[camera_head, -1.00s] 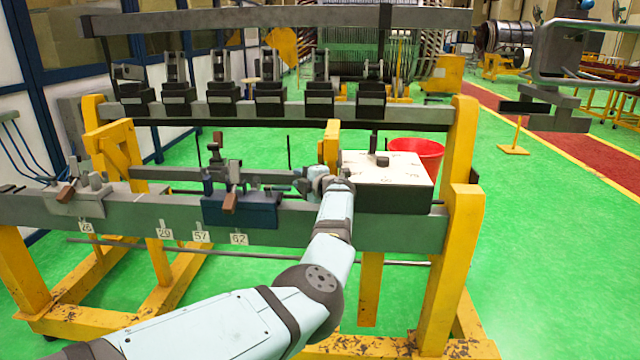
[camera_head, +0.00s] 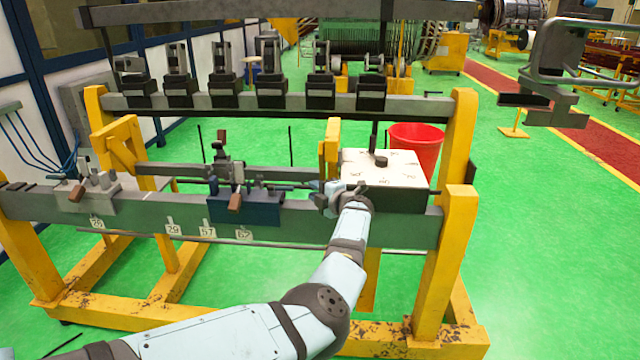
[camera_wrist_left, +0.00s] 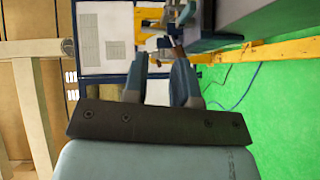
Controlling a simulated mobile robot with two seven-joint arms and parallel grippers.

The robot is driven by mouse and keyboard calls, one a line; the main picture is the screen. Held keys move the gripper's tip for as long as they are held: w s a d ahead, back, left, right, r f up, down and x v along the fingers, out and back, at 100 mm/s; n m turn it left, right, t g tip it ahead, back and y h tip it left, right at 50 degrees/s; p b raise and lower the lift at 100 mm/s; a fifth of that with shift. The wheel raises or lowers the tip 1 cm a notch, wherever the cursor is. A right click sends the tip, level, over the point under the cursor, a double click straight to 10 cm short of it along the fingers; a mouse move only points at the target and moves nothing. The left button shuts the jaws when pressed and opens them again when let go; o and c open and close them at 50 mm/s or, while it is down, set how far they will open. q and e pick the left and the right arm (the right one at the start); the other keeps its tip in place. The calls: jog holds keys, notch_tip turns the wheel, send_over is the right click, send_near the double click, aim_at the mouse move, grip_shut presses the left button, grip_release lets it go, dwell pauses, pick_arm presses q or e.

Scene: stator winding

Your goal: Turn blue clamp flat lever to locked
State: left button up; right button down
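The blue clamp (camera_head: 260,208) sits on the front grey beam, left of the middle in the head view. It carries dark upright metal parts and a lever with a brown handle (camera_head: 235,202) at its front. Whether the flat lever is locked cannot be told at this size. My left gripper (camera_head: 323,189) is to the right of the clamp, apart from the brown handle, near the white-topped box. In the left wrist view, the two fingers of my left gripper (camera_wrist_left: 160,62) stand apart with nothing held between them. My right gripper is not in view.
The white-topped box (camera_head: 385,167) stands just right of my left gripper, with a red bucket (camera_head: 428,143) behind. A grey clamp (camera_head: 85,192) is at the beam's left end. Several black blocks line the rear rail (camera_head: 300,102). Yellow posts (camera_head: 459,220) bound the right.

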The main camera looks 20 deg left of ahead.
pick_arm(q)
jog(key=shift+p+v, duration=0.65)
jog(key=shift+v, duration=0.15)
jog(key=shift+f, duration=0.2)
